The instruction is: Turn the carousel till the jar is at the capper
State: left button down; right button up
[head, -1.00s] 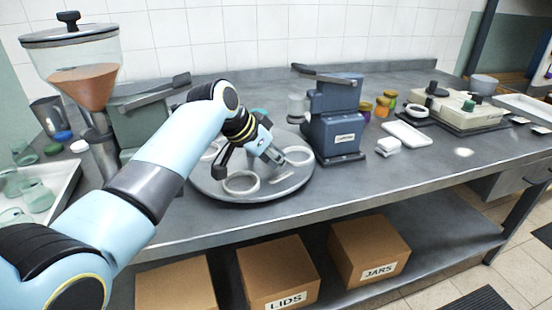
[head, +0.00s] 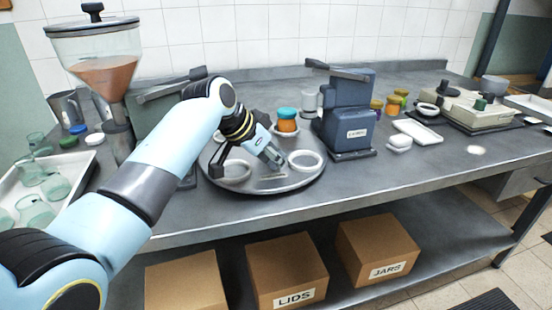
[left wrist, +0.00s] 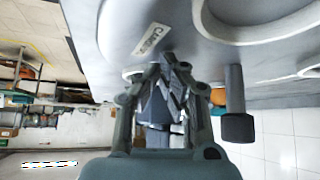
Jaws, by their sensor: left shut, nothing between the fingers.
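The round grey carousel (head: 310,183) lies on the bench with pale ring holders (head: 231,172) on it. The blue-grey capper (head: 350,110) stands right of the carousel. My left gripper (head: 274,160) is shut and empty, low over the front half of the carousel. In the left wrist view the shut fingers (left wrist: 172,68) are close to the carousel's label plate (left wrist: 150,39); a dark-knobbed post (left wrist: 236,115) is beside them. My right gripper is not in view.
A hopper with brown contents (head: 104,70) and a grey-green machine (head: 155,110) stand at left. A white tray (head: 75,183) holds several glass jars. White trays and small jars are right of the capper. Cardboard boxes (head: 287,275) are on the lower shelf.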

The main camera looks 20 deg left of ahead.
aim_at(259, 170)
pick_arm(q)
jog(key=shift+s+a+m, duration=0.2)
jog(key=shift+a+m, duration=0.1)
jog(key=shift+s+a+m+g+h+p, duration=0.4)
jog(key=shift+a+m+h, duration=0.25)
jog(key=shift+m, duration=0.15)
jog(key=shift+s+a+m+g+h, duration=0.15)
jog(key=shift+a+m+g+h, duration=0.2)
jog(key=shift+a+m, duration=0.35)
jog(key=shift+s+a+m+g+h+b, duration=0.15)
jog(key=shift+a+m+g+b, duration=0.25)
jog(key=shift+m, duration=0.2)
jog(key=shift+s+a+m+g+h+b, duration=0.15)
jog(key=shift+a+m+g+b, duration=0.25)
jog(key=shift+m, duration=0.2)
jog(key=shift+a, duration=0.4)
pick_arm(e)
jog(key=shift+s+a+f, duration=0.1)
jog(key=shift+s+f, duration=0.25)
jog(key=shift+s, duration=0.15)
pick_arm(q)
jog(key=shift+a, duration=0.2)
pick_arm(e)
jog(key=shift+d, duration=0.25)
